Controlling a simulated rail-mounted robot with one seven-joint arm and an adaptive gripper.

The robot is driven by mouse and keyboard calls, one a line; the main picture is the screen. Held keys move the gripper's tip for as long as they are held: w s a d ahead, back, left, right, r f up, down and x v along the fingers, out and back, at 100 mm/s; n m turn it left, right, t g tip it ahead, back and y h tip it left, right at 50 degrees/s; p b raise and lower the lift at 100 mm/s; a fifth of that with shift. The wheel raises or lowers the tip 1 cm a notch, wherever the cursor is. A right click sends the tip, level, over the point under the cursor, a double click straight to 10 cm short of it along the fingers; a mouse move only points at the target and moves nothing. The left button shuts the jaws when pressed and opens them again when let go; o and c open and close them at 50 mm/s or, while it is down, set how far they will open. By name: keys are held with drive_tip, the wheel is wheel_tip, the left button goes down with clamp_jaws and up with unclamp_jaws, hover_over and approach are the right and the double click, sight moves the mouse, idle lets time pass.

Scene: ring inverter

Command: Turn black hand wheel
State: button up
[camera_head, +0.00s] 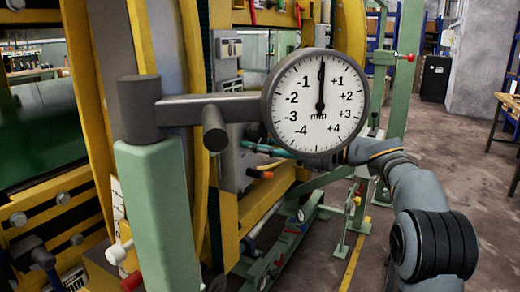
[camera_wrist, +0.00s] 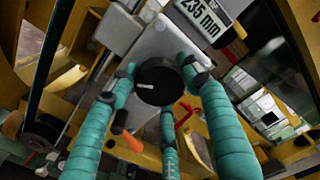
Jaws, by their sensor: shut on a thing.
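The black hand wheel (camera_wrist: 160,82) is near the middle of the wrist view, in front of a pale grey panel. It is round and dark, with a small light mark on its face. My gripper (camera_wrist: 162,85) has teal segmented fingers around the wheel, their tips at its rim, and it is shut on it. In the head view my gripper (camera_head: 252,147) shows only in part below the dial, reaching left to the grey panel. The wheel cannot be made out there.
A large dial gauge (camera_head: 316,100) on a grey bar stands in front of my gripper, its needle near zero. A display (camera_wrist: 203,16) reading 235 mm is above the wheel. An orange-tipped lever (camera_wrist: 132,141) is close below. Yellow machine frames (camera_head: 348,30) surround the area.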

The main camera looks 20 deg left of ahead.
drive_tip(key=n+b, duration=0.2)
drive_tip(key=n, duration=0.1)
drive_tip(key=shift+w+d, duration=0.1)
drive_tip(key=shift+w, duration=0.05)
drive_tip(key=shift+n+b, duration=0.3)
drive_tip(key=shift+b, duration=0.05)
drive_tip(key=shift+r, duration=0.2)
drive_tip(key=o, duration=1.1)
drive_tip(key=shift+f, duration=0.1)
drive_tip(key=shift+o, duration=0.3)
drive_tip(key=s+d, duration=0.2)
drive_tip(key=d, duration=0.9)
drive_tip(key=shift+s+d, duration=0.2)
drive_tip(key=shift+d, duration=0.15)
